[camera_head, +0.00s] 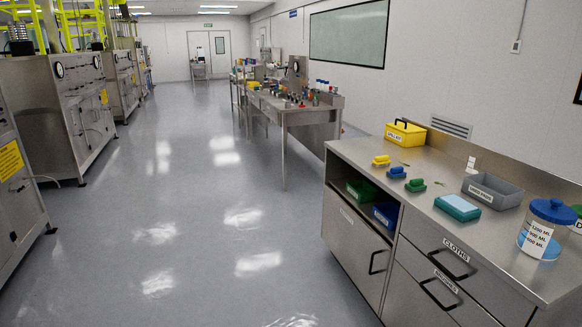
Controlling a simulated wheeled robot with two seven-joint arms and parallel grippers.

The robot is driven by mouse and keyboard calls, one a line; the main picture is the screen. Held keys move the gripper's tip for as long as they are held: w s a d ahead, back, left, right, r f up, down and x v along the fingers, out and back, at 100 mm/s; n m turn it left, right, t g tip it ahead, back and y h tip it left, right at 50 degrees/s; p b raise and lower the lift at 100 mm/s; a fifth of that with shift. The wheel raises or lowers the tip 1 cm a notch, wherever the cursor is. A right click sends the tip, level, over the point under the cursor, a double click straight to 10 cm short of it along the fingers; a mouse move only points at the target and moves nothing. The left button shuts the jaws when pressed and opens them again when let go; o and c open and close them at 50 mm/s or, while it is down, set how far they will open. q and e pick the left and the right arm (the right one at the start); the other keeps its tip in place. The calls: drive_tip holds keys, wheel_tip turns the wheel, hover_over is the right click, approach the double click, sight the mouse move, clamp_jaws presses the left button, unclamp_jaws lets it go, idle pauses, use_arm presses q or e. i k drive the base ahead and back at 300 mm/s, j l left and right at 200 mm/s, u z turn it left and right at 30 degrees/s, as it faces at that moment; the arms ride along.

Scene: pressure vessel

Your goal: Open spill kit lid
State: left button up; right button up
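A yellow box (405,133) with a black handle on top stands at the far end of the steel counter at the right. It looks like the spill kit; the small dark lettering on its side is hard to read. Its lid looks closed. Neither of my grippers is in view.
The counter (408,160) also holds yellow, blue and green brushes (396,172), a light blue sponge-like block (457,208), a grey tray (492,191) and a blue-lidded clear container (544,229). Drawers with black handles are below. The floor (200,230) left of the counter is clear.

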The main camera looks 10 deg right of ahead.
sight(406, 129)
drive_tip(key=i+j+z, duration=0.15)
drive_tip(key=i+z, duration=0.25)
drive_tip(key=i, duration=0.2)
drive_tip(key=i+j+z, duration=0.4)
drive_tip(key=i, duration=0.2)
drive_tip(key=i+j+z, duration=0.4)
drive_tip(key=i+l, duration=0.05)
drive_tip(key=i, duration=0.1)
